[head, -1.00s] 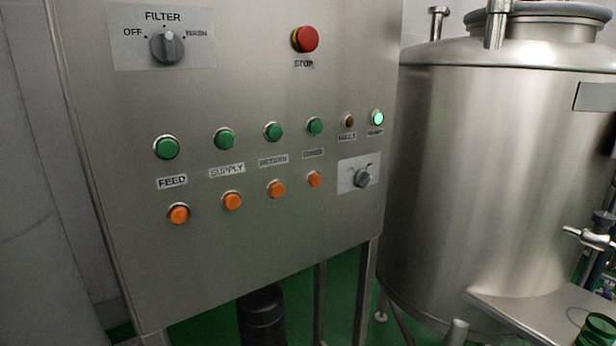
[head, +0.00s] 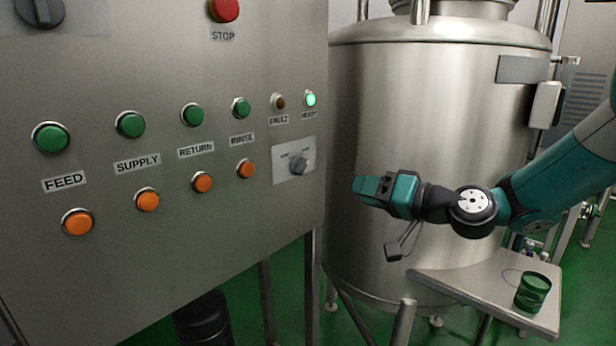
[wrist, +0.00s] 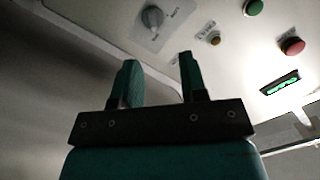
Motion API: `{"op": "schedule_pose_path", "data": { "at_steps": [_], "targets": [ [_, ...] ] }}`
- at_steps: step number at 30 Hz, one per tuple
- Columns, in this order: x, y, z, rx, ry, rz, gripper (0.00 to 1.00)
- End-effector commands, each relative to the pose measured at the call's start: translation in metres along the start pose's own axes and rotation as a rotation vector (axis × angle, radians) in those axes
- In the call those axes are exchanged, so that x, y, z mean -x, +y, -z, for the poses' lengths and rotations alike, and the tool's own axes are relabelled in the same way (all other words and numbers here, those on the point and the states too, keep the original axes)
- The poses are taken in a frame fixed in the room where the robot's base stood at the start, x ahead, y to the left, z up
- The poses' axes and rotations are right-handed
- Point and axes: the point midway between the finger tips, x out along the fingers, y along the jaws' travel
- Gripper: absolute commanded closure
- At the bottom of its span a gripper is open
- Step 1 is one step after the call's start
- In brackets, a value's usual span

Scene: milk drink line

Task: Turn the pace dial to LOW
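The small dark rotary dial (head: 297,163) sits on a pale plate at the lower right of the steel control panel, in the head view. Its marks are too small to read, so I cannot tell its setting. My gripper (head: 362,187) is right of the dial and slightly lower, apart from it, with its fingers toward the panel. In the wrist view, my gripper (wrist: 158,64) shows two green fingers spread apart with nothing between them. A knob (wrist: 153,18) on a light plate shows beyond the fingers; its lettering is unreadable.
Left of the dial are green and orange buttons, including FEED (head: 51,137). The red STOP button (head: 224,9) is above. A lit green lamp (head: 310,99) is just above the dial. A large steel tank (head: 440,110) stands behind my arm. A green container (head: 532,291) is on a metal shelf.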

Motion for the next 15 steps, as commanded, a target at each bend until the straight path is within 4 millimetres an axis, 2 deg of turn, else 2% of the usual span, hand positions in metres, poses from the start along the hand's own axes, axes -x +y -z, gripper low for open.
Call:
{"op": "schedule_pose_path", "data": {
  "at_steps": [1, 3, 8, 15],
  "targets": [
    [-0.001, 0.012, 0.003, -0.017, 0.040, 0.002, 0.61],
    [-0.003, 0.020, 0.009, -0.029, 0.081, 0.004, 0.61],
    [-0.015, 0.022, 0.015, -0.035, 0.103, 0.006, 0.61],
    [-0.064, 0.019, 0.021, -0.034, 0.100, 0.008, 0.61]
  ]
}}
